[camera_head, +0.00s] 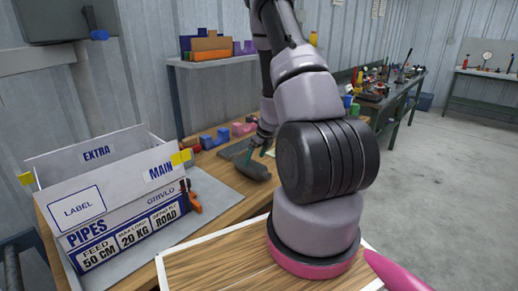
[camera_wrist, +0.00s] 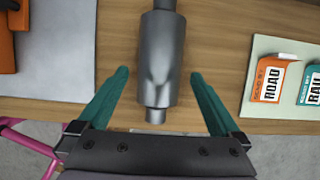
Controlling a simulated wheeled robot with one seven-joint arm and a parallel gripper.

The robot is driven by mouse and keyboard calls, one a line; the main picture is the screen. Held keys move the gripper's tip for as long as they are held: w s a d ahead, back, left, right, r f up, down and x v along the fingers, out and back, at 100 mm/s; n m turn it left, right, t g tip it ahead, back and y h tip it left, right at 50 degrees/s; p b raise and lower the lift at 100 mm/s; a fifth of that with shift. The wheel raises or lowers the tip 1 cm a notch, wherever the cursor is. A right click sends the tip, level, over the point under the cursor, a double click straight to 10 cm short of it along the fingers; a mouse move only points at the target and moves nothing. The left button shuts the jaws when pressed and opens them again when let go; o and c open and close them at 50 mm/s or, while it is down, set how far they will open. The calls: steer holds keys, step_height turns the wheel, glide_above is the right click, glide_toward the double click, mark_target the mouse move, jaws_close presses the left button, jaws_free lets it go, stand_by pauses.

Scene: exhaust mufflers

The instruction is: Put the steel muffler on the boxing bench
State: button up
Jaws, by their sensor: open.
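The steel muffler (camera_wrist: 163,58) is a dark grey cylinder with narrower pipe ends, lying on a wooden tabletop (camera_wrist: 230,30). In the head view the muffler (camera_head: 253,169) lies beyond my arm, partly hidden by the gripper. My gripper (camera_wrist: 159,76) has two teal fingers, open and apart, one on each side of the muffler's near end. I see a gap on both sides and no contact. In the head view my gripper (camera_head: 257,155) is over the muffler. I cannot tell which bench is the boxing bench.
A white open box (camera_head: 115,205) marked PIPES stands on a grey mat at left. Several coloured parts (camera_head: 222,136) lie behind the muffler. A shelf with bins (camera_head: 210,45) and a cluttered bench (camera_head: 385,90) stand behind; another bench (camera_head: 490,72) is far right. Labelled cards (camera_wrist: 283,85) lie right of the gripper.

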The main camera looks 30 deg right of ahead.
steer(key=v, duration=0.6)
steer(key=shift+s+r, duration=0.1)
steer(key=shift+r, duration=0.2)
steer(key=s+a+r+n+t+y, duration=0.1)
steer(key=s+a+r+n, duration=0.1)
steer(key=a+r+n, duration=0.75)
steer(key=s+a+r+n+t+y, duration=0.15)
steer(key=a+r+n, duration=0.25)
steer(key=r, duration=1)
steer(key=s+a+r+n+h, duration=0.1)
steer(key=s+a+r+n, duration=0.1)
steer(key=s+r+n, duration=0.4)
steer(key=s+a+r+n+h, duration=0.1)
steer(key=s+r+n, duration=0.5)
steer(key=s, duration=0.7)
steer(key=shift+a+r+n, duration=0.25)
steer(key=shift+a+n, duration=0.25)
steer(key=shift+n, duration=0.75)
